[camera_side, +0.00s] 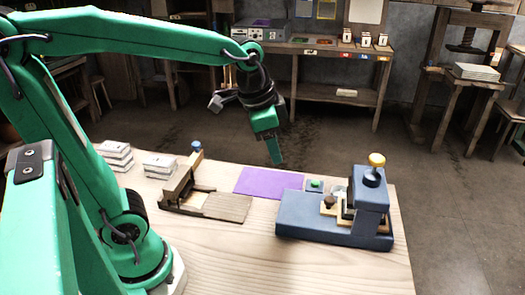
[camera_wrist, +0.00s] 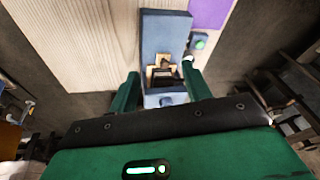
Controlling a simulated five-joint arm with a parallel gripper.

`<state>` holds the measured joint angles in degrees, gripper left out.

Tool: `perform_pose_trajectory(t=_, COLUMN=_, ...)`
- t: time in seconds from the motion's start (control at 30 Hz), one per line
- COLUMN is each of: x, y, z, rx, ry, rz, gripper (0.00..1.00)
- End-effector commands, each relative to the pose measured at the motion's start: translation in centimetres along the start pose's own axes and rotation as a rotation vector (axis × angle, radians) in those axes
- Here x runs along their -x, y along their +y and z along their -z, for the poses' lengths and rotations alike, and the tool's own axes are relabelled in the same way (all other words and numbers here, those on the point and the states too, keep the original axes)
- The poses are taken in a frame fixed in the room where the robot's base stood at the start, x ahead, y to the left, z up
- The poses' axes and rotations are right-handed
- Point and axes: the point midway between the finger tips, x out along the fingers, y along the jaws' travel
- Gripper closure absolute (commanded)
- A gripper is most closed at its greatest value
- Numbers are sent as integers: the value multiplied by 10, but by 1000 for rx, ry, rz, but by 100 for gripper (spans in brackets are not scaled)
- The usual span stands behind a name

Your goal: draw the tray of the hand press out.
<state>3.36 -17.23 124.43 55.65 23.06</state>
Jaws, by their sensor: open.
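The hand press (camera_side: 300,215) is a blue block with a raised head and a yellow knob, standing at the right of the table in the side view. Its pale wooden tray (camera_side: 327,211) shows at the head's left side and carries a dark brown knob (camera_side: 329,202). In the wrist view the press (camera_wrist: 165,28) lies ahead between my fingers, with the tray (camera_wrist: 151,75) low in its body. My gripper (camera_side: 277,160) is open and empty, pointing down above the far side of the table, left of the press and apart from it. Its fingers also show in the wrist view (camera_wrist: 161,75).
A purple sheet (camera_side: 268,182) and a small block with a green button (camera_side: 315,184) lie behind the press. A hinged wooden frame (camera_side: 186,185) and white stacks (camera_side: 160,165) stand to the left. The table front is clear.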

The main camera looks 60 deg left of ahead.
Motion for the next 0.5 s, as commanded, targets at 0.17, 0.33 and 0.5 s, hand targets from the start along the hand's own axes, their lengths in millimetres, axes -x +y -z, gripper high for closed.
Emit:
perform_pose_trajectory(t=0.17, x=-19, y=-5, z=29, rx=-138, ry=-54, rz=-32, gripper=51)
perform_pose_trajectory(t=0.33, x=-40, y=-8, z=54, rx=-268, ry=-98, rz=-66, gripper=51)
perform_pose_trajectory(t=0.5, x=-66, y=-9, z=77, rx=-399, ry=-139, rz=-104, gripper=51)
